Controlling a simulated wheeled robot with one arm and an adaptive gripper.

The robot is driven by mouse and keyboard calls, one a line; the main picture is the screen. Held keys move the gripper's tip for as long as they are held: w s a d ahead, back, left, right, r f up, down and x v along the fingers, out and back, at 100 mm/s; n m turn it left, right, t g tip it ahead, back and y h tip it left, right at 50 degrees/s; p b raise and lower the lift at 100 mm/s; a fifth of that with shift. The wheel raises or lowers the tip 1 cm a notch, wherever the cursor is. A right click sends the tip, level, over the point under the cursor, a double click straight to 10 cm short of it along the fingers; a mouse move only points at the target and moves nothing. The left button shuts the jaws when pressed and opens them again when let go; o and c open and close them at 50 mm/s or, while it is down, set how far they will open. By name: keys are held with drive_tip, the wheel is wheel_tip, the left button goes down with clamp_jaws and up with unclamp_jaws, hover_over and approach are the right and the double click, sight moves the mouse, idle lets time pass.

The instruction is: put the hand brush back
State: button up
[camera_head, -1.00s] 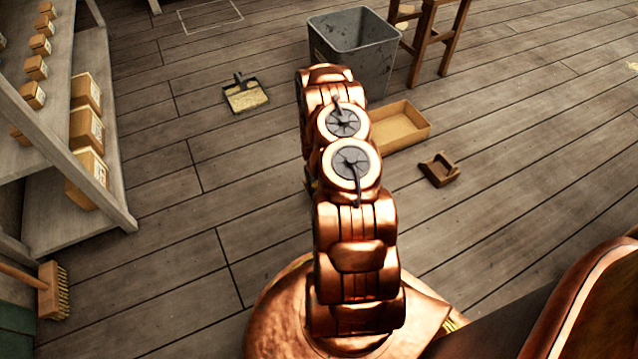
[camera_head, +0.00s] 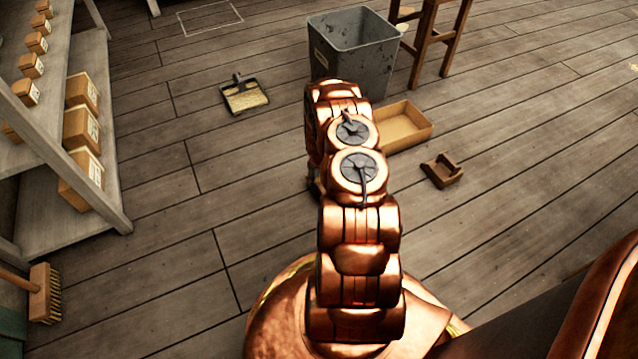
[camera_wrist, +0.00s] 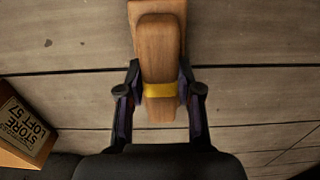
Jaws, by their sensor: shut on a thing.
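My gripper (camera_wrist: 160,92) is in the wrist view, with its two dark fingers closed on either side of a wooden handle with a yellow band. This is the hand brush (camera_wrist: 160,50); its wider wooden part runs off the top edge of that view, and no bristles show. Plank floor lies below it. In the head view my own arm hides the gripper and the brush. A small brown wooden holder (camera_head: 441,170) lies on the floor right of my arm; I cannot tell whether it belongs to the brush.
An open wooden tray (camera_head: 405,128) and a grey bin (camera_head: 352,55) stand beyond my arm. A dustpan (camera_head: 243,95) with debris lies left of the bin. A shelf with boxes (camera_head: 82,130) and a broom (camera_head: 45,292) are at the left. A labelled box (camera_wrist: 25,130) is near my gripper.

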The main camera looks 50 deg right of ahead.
drive_tip(key=o, duration=1)
